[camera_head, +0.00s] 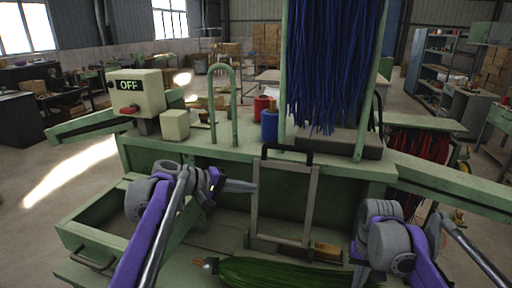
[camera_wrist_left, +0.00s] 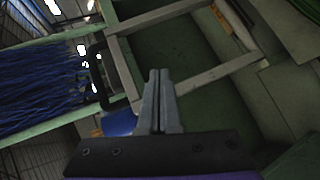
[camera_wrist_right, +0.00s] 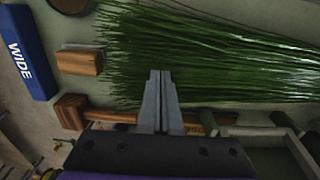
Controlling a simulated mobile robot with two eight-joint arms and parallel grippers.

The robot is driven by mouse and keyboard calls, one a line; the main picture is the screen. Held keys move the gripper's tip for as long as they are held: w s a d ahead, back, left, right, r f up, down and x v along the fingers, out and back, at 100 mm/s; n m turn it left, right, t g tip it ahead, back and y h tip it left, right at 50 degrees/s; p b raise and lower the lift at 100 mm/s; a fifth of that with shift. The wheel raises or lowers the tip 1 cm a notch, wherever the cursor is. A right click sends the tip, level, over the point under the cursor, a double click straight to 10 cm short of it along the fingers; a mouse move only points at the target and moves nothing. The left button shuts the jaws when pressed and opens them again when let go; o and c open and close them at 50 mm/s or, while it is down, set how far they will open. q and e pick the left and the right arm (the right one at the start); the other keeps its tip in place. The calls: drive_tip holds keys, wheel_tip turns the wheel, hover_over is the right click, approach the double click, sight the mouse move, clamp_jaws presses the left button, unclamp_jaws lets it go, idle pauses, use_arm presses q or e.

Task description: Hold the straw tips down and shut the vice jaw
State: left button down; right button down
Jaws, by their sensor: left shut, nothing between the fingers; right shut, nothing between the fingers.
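Blue straws (camera_head: 330,65) hang in a green upright frame; they also show in the left wrist view (camera_wrist_left: 40,85). Their lower tips end just above a dark block (camera_head: 345,142) on the bench. A bundle of green straws (camera_head: 290,272) lies at the front and spreads out in the right wrist view (camera_wrist_right: 210,50). I cannot tell which part is the vice jaw. My left gripper (camera_head: 250,187) is shut and empty, beside the grey frame with the black handle (camera_head: 285,195). My right gripper (camera_wrist_right: 162,75) is shut and empty, its fingertips over the green straws; whether they touch is unclear.
A box with an OFF sign (camera_head: 137,90) stands at the bench's left. A red can (camera_head: 262,106) and a blue can (camera_head: 270,127) stand near the straws. An open drawer (camera_head: 90,235) juts out at front left. A wooden hammer (camera_wrist_right: 72,110) and a blue WIDE box (camera_wrist_right: 22,55) lie near the green straws.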

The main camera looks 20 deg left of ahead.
use_arm(q)
drive_tip(key=w+a+r+n+t+h, duration=0.2)
drive_tip(key=w+a+r+t, duration=0.2)
drive_tip(key=w+a+r, duration=0.4)
drive_tip(key=shift+g, duration=0.3)
drive_tip(key=x, duration=0.9)
drive_tip(key=shift+w+a+f, duration=0.1)
drive_tip(key=shift+a+f, duration=0.05)
drive_tip(key=shift+s+d, duration=0.3)
drive_tip(key=shift+s, duration=0.3)
drive_tip(key=shift+s+d, duration=0.25)
drive_tip(key=shift+s, duration=0.35)
drive_tip(key=shift+s+d, duration=0.3)
drive_tip(key=shift+s, duration=0.35)
